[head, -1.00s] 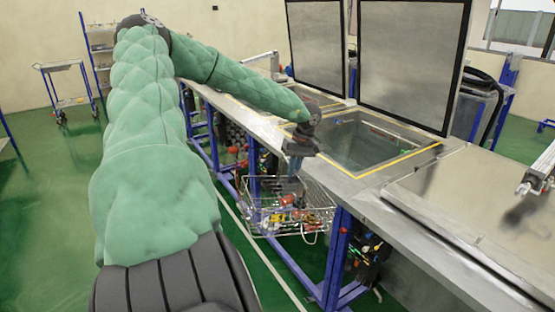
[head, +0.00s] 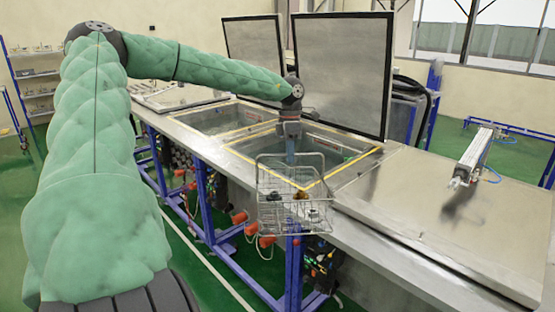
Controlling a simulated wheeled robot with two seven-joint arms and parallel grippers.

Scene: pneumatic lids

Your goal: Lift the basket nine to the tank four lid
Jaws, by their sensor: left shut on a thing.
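My left gripper (head: 291,158) points down and is shut on the wire basket (head: 283,228). The basket hangs from it, with a few small dark and orange parts inside. It is in front of the bench's front edge, roughly level with the bench top, before an open tank (head: 325,152) with a yellow-edged rim. Behind that tank a lid (head: 343,68) with a black frame stands raised. A second raised lid (head: 252,53) stands to its left, behind another open tank (head: 213,119). I cannot read any number on the tanks, lids or basket. My right gripper is out of view.
A closed flat metal lid (head: 455,210) covers the bench at the right, with a pneumatic cylinder (head: 474,155) on it. Blue frame legs (head: 291,270) and red fittings are below the bench. A shelf (head: 36,85) stands far left.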

